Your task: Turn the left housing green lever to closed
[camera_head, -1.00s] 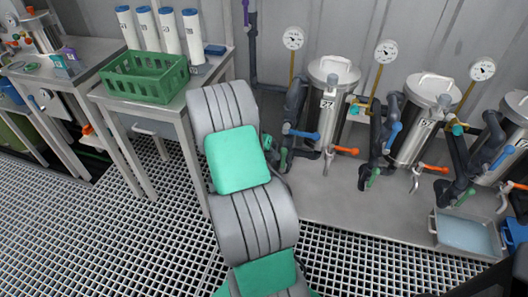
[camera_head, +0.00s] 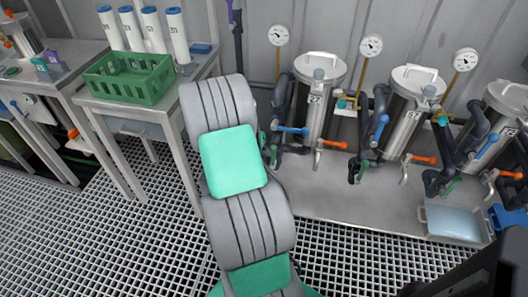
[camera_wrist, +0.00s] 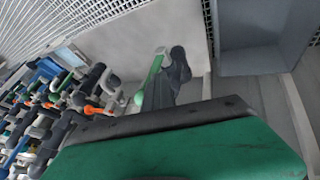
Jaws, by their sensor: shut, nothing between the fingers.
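The left housing (camera_head: 318,92) is a steel vessel with a white number label, standing right of my arm in the head view. Its green lever is a small piece low on the dark pipework (camera_head: 276,150), partly hidden behind my arm. In the wrist view a green lever (camera_wrist: 149,78) with pale ends runs up the middle. My gripper is hidden behind my arm in the head view.
The left housing also has a blue lever (camera_head: 292,130) and an orange lever (camera_head: 332,144). More housings (camera_head: 404,112) stand to the right. A shallow tray (camera_head: 455,222) lies at the lower right. A table with a green crate (camera_head: 128,80) stands left of my arm.

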